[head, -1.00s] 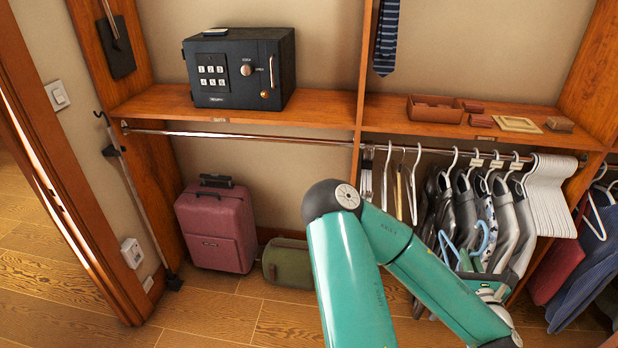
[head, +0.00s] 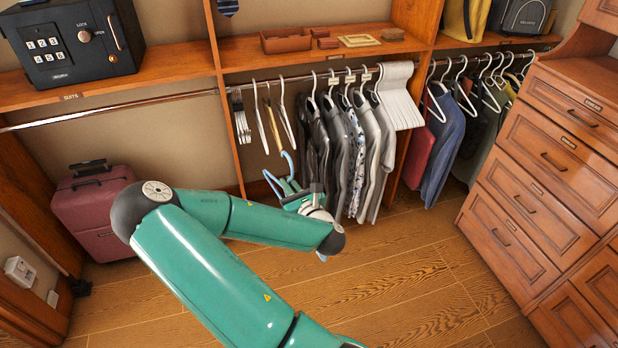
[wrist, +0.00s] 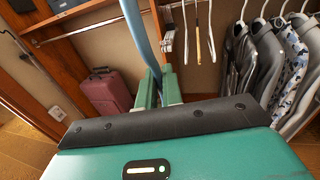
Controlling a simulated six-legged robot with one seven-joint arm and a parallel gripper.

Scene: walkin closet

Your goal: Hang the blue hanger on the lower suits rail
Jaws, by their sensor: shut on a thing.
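The blue hanger (head: 270,182) is held in front of the left end of the hanging jackets, away from any rail. My gripper (head: 288,186) is shut on it. In the wrist view, the hanger (wrist: 138,35) rises as a blurred blue bar from between my green fingers (wrist: 157,90); its hook is out of that view. The rail below the "SUITS" label (head: 71,97) is the bare metal rail (head: 130,105) in the left bay, under the shelf with the safe. It lies to the left of my gripper and is empty along its visible length.
A wooden divider (head: 226,125) separates the bare rail from the bay with white hangers (head: 398,95) and jackets (head: 345,150). A pink suitcase (head: 90,205) stands below the bare rail. Drawers (head: 540,160) stand at right. The floor (head: 400,270) in front is clear.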

